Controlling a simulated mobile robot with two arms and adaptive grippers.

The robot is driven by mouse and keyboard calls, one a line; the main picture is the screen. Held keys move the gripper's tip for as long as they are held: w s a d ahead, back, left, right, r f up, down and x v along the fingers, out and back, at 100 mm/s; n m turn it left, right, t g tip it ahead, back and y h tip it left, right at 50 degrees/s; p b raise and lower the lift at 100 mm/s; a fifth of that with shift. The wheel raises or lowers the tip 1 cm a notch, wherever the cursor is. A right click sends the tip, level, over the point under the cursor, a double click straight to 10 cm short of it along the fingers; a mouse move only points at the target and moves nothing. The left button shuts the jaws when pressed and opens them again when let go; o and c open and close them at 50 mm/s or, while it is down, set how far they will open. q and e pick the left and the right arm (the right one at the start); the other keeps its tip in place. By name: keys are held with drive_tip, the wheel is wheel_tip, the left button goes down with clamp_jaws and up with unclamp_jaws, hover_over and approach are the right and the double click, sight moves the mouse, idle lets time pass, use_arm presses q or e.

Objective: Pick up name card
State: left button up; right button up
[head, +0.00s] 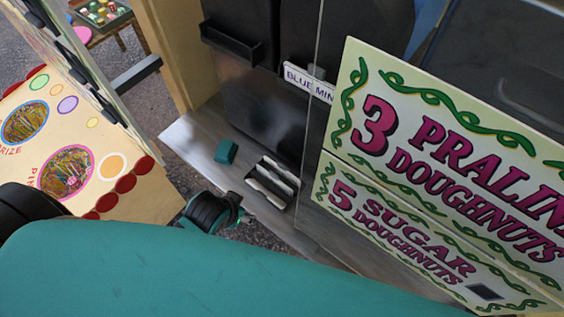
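A white name card (296,75) with purple letters reading "BLUE MIN" is at the upper middle of the head view, upright against a dark container front. A grey clip-like piece overlaps its top edge, and its right end lies at the clear pane's edge, so the rest of the lettering is hidden or unclear. My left gripper (243,212) appears at lower centre, beyond a dark round wrist joint and well below the card. It is not touching the card. Its fingers are small and partly hidden, so its opening is unclear. My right gripper is not seen.
A dark holder (263,189) with white pieces and a teal block (226,151) stand on the grey counter (196,136). A doughnut price sign (450,150) and clear pane crowd the right. A colourful prize panel (80,160) is at left.

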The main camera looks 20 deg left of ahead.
use_arm(q)
wheel_tip(320, 180, up, 16)
drive_tip(key=w+d+f+m+t+h+p, duration=0.1)
drive_tip(key=w+d+m+t+h, duration=0.1)
drive_tip(key=w+t+h, duration=0.15)
drive_tip(key=b, duration=0.4)
approach(281, 166)
drive_tip(key=x, duration=0.3)
drive_tip(key=shift+s+f+t+y, duration=0.1)
drive_tip(key=shift+s+t+y, duration=0.1)
drive_tip(key=shift+t+y, duration=0.05)
drive_tip(key=shift+p+x, duration=0.55)
drive_tip(key=shift+x, duration=0.35)
drive_tip(key=p+x, duration=0.1)
drive_tip(key=x, duration=0.3)
drive_tip(key=shift+d, duration=0.15)
